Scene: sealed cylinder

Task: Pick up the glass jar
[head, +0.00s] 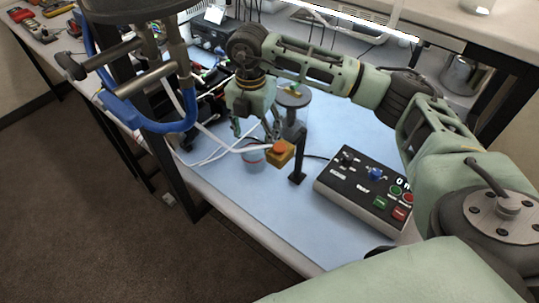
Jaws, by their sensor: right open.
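A small clear vessel with a reddish rim, which looks like the glass jar (253,160), stands on the blue mat (235,185), left of an orange-topped button box. It is partly hidden by a white cable and the box. My right gripper (256,130) points down just above it, with its fingers apart and nothing visibly held. I cannot tell whether a finger touches the vessel. My left gripper is not in view.
The orange button box (281,153) and a black post (299,158) stand close to the vessel's right. A control box (365,190) is further right. White cables (212,150) cross the mat on the left. A grey round-topped stand (293,98) is behind. The front mat is clear.

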